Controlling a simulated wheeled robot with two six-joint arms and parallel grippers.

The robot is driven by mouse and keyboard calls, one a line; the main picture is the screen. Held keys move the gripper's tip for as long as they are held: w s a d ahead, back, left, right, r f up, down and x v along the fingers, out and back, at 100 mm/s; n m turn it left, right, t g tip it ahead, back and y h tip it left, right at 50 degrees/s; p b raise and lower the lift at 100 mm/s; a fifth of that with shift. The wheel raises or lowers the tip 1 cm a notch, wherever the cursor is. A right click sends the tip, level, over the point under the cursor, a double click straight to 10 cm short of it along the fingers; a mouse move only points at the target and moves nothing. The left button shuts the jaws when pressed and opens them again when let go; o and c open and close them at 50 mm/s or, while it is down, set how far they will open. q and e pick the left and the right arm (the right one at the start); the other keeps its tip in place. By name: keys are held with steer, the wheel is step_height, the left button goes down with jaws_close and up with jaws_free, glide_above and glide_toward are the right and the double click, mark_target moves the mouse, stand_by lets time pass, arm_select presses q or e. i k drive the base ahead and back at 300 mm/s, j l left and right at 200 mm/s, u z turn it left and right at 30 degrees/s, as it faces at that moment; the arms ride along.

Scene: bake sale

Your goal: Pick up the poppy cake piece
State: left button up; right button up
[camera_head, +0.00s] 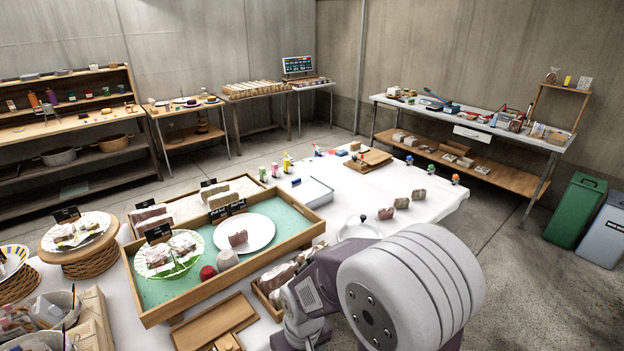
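No label here is readable enough to tell which piece is poppy cake. A brownish-pink cake piece (238,239) stands on a white plate (259,222) in the wooden-rimmed green tray (153,313). Three similar pieces stand in a row on the white table: a near one (385,213), a middle one (402,203) and a far one (419,194). More slices lie beside my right arm, which partly hides them. My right arm fills the lower middle, but its gripper does not show. My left gripper is out of view.
A white-and-green striped plate (178,271) with wrapped pieces and a red cup (208,273) share the green tray. A wooden board (214,318) lies in front of it. Small bottles (286,163) stand toward the back. The table's right part is mostly clear.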

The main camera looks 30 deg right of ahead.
mark_target(400, 203)
steer(key=k+z, duration=0.15)
steer(key=z, duration=1.6)
